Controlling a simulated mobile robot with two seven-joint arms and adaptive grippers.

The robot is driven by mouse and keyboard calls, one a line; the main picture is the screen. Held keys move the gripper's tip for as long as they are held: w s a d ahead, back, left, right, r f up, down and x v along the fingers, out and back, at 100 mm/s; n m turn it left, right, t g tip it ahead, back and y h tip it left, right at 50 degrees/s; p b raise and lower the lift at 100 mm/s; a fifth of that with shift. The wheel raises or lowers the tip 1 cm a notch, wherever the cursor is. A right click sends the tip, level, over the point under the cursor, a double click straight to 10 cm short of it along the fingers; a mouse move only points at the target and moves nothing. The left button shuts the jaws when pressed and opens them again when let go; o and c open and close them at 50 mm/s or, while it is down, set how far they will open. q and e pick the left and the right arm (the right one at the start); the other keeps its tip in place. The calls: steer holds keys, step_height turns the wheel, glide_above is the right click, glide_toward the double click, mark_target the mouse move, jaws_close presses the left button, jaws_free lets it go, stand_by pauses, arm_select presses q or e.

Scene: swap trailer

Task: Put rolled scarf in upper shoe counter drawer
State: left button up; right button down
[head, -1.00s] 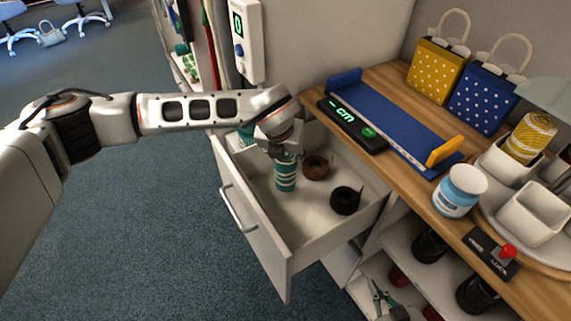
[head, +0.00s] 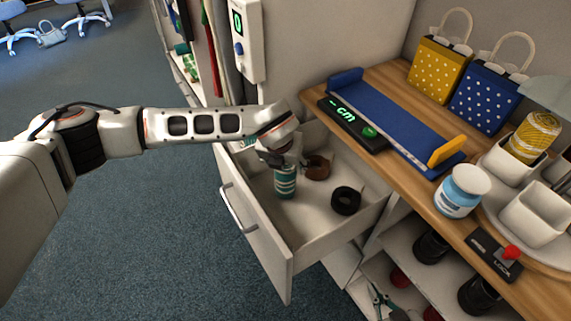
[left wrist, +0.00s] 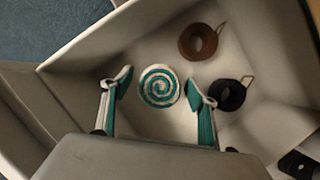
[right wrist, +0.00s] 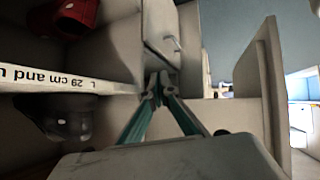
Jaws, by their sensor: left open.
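The rolled scarf (head: 285,183), teal and white striped, stands upright inside the open white drawer (head: 262,232) under the wooden counter. In the left wrist view its spiral end (left wrist: 158,87) faces the camera. My left gripper (head: 280,158) is over the scarf in the drawer. In the left wrist view its two teal fingers (left wrist: 158,92) are spread either side of the scarf, with a gap on each side. My right gripper (right wrist: 158,82) shows only in its own wrist view, fingertips together and nothing visible between them.
A brown coil (head: 316,167) and a black coil (head: 346,200) lie in the drawer beside the scarf. The counter (head: 392,172) holds a blue measuring device (head: 395,120), bags, a jar (head: 461,190) and white cups. The drawer's front part is free.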

arm_select(q)
steer(key=p+v, duration=0.2)
steer(key=v, duration=1)
steer(key=shift+r, duration=0.1)
